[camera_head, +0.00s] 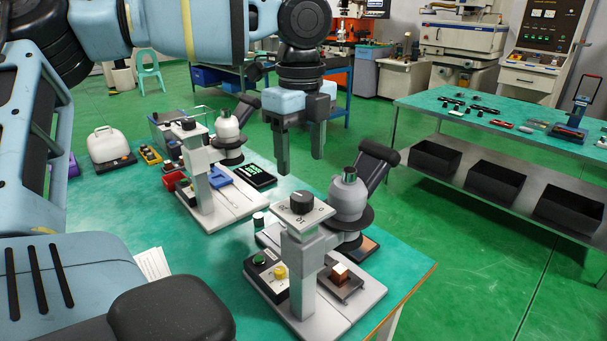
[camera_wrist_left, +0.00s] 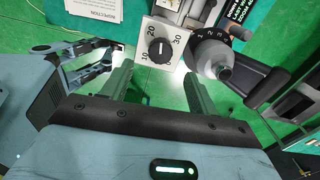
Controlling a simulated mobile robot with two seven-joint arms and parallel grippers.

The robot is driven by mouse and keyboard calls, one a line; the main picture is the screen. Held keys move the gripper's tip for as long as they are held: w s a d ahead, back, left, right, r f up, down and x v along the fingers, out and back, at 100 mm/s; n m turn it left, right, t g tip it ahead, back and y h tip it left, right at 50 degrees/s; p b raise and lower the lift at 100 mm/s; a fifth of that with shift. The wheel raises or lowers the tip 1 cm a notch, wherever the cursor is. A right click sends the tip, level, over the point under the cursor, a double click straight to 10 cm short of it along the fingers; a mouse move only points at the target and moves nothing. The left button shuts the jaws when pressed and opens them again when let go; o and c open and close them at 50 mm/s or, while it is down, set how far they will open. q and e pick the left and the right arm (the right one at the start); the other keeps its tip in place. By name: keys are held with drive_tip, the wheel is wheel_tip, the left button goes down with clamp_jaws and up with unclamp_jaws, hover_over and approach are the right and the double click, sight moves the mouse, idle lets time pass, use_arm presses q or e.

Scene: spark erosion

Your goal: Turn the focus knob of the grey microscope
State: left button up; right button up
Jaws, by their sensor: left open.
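The grey microscope (camera_head: 311,263) stands upright at the table's near right. It has a grey column, a rounded grey head and a tilted black eyepiece. Its dark round focus knob (camera_head: 301,201) sits on a pale numbered plate on top of the column. In the left wrist view a black knob (camera_wrist_left: 159,48) with a white pointer line shows on a plate marked 10, 20 and 30, beyond the fingertips. My left gripper (camera_head: 301,165) is open and empty, fingers down, behind and above the grey microscope, apart from the knob. It also shows in the left wrist view (camera_wrist_left: 157,75).
A similar white microscope (camera_head: 203,175) stands farther back left, with a black display (camera_head: 255,176) beside it. The eyepiece (camera_head: 374,170) rises close to my left gripper. A workbench (camera_head: 420,105) with dark bins stands at right, across open green floor (camera_head: 440,240).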

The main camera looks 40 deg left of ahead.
sight(301, 196)
use_arm(q)
drive_tip(key=shift+w+a, duration=0.1)
drive_tip(key=shift+w, duration=0.05)
drive_tip(key=shift+s+f, duration=0.2)
drive_tip(key=shift+f, duration=3.6)
drive_tip(key=c, duration=1)
